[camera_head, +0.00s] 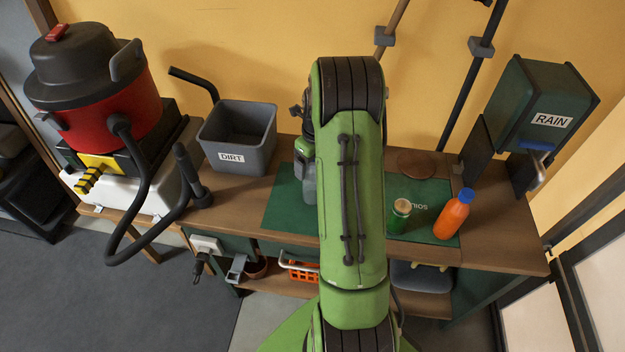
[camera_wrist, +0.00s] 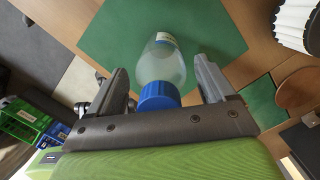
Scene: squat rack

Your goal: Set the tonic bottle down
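A clear, pale bottle with a blue cap (camera_wrist: 162,68) shows in the wrist view, its body over the green mat (camera_wrist: 112,35). I take it as the tonic bottle. My gripper (camera_wrist: 163,72) has one finger on each side of it, with a narrow gap showing on both sides, so the fingers look open around it. The bottle appears to stand on the mat, but its base contact is not clear. In the head view my green arm hides most of the gripper and bottle; a greyish part shows at the arm's left edge. The mat (camera_head: 283,212) lies on the wooden bench.
A small green bottle (camera_head: 399,216) and an orange bottle with a blue cap (camera_head: 455,217) stand right of my arm. A brown disc (camera_head: 417,164) lies behind them. The grey DIRT bin (camera_head: 240,138) and red vacuum (camera_head: 98,90) are left. The RAIN box (camera_head: 540,105) is right.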

